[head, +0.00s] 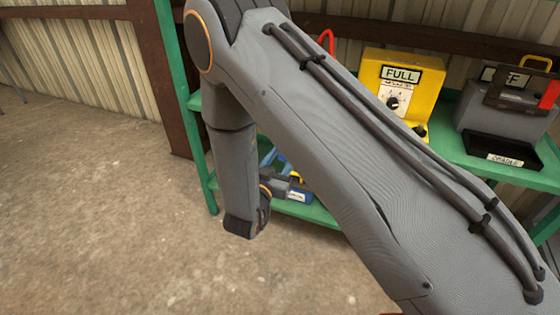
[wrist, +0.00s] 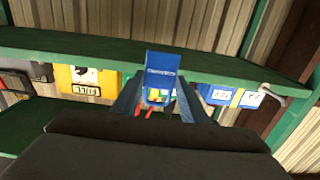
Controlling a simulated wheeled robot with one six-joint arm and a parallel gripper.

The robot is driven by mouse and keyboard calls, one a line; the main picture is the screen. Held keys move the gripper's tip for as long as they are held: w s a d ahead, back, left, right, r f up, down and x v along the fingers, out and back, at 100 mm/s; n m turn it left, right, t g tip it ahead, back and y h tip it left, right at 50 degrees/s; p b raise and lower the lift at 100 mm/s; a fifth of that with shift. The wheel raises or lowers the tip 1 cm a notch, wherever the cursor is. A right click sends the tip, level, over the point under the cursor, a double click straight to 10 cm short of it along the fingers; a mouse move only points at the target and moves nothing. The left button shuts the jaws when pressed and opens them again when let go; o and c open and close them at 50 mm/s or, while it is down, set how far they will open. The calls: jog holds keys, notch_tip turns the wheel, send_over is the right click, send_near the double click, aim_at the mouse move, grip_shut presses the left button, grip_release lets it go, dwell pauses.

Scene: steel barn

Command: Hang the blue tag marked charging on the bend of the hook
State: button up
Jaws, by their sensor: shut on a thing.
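The blue tag (wrist: 163,68) is between the fingers of my gripper (wrist: 157,105) in the wrist view. It has a pale lettered strip, too small to read. My gripper is shut on it. In the head view my gripper (head: 277,180) is low beyond my arm, by the lower green shelf, with a blue labelled piece (head: 300,195) at its end. My arm hides much of the rack in the head view.
A yellow box marked FULL (head: 402,84) stands on the green rack (head: 455,150). A grey unit (head: 500,108) with a black cradle is right of it. The floor at left (head: 90,200) is clear.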

jog(key=shift+w+d+f+b, duration=0.3)
jog(key=shift+w+b, duration=0.1)
jog(key=shift+w, duration=0.4)
jog(key=shift+w+d+f+b, duration=0.3)
jog(key=shift+w+b, duration=0.1)
jog(key=shift+w, duration=0.45)
jog(key=shift+w+d+f+b, duration=0.2)
jog(key=shift+w+d+b, duration=0.15)
jog(key=shift+w, duration=0.45)
jog(key=shift+f, duration=0.1)
jog(key=o, duration=1.1)
